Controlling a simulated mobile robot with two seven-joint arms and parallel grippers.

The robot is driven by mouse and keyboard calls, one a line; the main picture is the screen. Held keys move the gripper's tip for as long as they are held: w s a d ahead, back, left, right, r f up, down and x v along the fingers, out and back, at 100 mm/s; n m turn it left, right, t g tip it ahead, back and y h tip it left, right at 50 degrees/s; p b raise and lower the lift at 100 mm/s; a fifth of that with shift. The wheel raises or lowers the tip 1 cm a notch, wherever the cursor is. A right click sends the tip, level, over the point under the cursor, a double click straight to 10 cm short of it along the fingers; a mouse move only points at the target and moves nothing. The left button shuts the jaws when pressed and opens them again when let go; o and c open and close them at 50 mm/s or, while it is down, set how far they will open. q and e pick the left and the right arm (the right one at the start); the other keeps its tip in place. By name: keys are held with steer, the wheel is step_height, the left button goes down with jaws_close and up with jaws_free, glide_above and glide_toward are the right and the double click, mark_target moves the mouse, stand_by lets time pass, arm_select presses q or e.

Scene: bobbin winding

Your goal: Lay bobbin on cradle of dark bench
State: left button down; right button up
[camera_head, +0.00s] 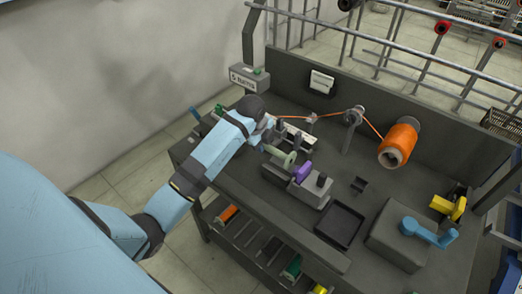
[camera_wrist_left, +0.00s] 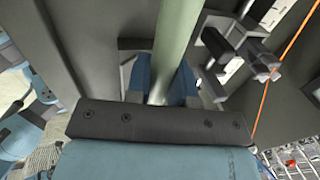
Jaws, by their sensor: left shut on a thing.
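My left gripper (camera_head: 265,136) is over the back left part of the dark bench (camera_head: 240,170). It is shut on the pale green bobbin (camera_head: 281,155). In the left wrist view the bobbin (camera_wrist_left: 176,40) shows as a long pale green cylinder between the blue fingers (camera_wrist_left: 162,88). Its far end is out of that view. In the head view it lies left of a grey block unit with a purple part (camera_head: 303,172). I cannot tell whether the bobbin touches the bench or a support. The cradle cannot be made out clearly near the gripper. My right gripper is not in view.
An orange thread spool (camera_head: 398,144) stands at the back right, its thread running left through guides (camera_head: 353,115). An empty black tray (camera_head: 340,224) lies at the front. A grey box with a blue crank (camera_head: 428,231) and a yellow part (camera_head: 448,205) are at the right.

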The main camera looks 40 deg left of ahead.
arm_select(q)
steer(key=shift+f, duration=1.65)
steer(key=c, duration=1)
jaws_free()
steer(key=shift+f, duration=0.15)
